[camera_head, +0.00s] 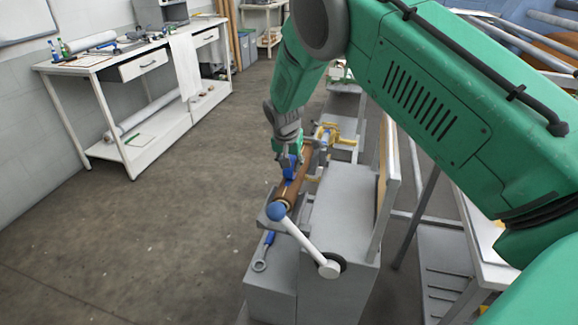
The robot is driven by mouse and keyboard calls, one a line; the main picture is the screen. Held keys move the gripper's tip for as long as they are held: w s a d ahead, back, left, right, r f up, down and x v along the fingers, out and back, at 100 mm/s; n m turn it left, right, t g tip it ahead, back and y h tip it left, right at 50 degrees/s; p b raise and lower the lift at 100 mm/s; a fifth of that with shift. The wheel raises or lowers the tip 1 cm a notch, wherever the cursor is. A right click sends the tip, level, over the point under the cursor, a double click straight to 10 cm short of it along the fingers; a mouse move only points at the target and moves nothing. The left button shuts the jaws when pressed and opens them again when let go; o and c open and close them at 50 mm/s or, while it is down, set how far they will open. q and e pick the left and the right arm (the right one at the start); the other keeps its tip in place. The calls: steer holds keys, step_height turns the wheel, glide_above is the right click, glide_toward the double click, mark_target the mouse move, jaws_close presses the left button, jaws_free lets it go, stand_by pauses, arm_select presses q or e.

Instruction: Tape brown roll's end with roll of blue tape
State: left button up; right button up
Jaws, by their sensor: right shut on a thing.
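The brown roll (285,193) lies along the top of the grey press, its near end towards me behind a blue ball-ended lever. My right gripper (290,163) is at the end of the large green arm, above the brown roll. It is shut on the roll of blue tape (290,172), which is at or very near the brown roll's surface; I cannot tell whether they touch. The fingers partly hide the tape. My left gripper is not in view.
The white lever (305,241) with a blue knob (276,211) sticks out at the press's near end. A blue-handled wrench (264,250) lies on the grey base. A white workbench (130,60) stands left. Open floor lies between.

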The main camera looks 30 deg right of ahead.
steer(key=shift+w+d, duration=0.15)
steer(key=shift+d, duration=0.05)
stand_by(0.4)
steer(key=shift+w+d, duration=0.4)
steer(key=shift+w+d+f, duration=0.1)
steer(key=shift+d, duration=0.05)
steer(key=shift+w+d+b, duration=0.2)
steer(key=shift+d+b, duration=0.1)
steer(key=shift+w+d, duration=0.1)
stand_by(0.4)
steer(key=shift+w+d, duration=0.3)
steer(key=shift+d, duration=0.05)
stand_by(0.4)
